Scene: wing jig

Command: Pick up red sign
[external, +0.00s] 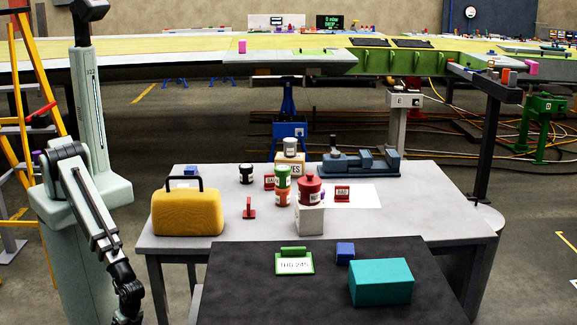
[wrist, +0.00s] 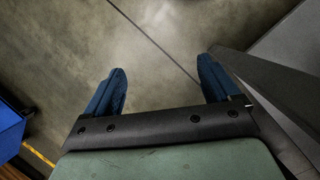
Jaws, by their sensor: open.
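A small red sign (external: 342,194) with a white label stands on a white sheet at the right of the grey table. A second red sign (external: 269,181) stands further left, partly hidden behind stacked jars. A small red upright piece (external: 249,208) stands near the table's front; I cannot tell if it is a sign turned sideways. My gripper (wrist: 162,65) is open and empty in the wrist view, with its two blue fingers apart above bare floor. In the external view my arm hangs down left of the tables, far from the signs.
The grey table (external: 440,215) holds a yellow case (external: 188,212), stacked jars (external: 281,187), a red pot (external: 311,188) on a white box (external: 310,219) and a blue vise (external: 360,162). A dark front table (external: 245,285) bears a teal box (external: 381,282), a blue cube (external: 345,252) and a green-framed sign (external: 294,262).

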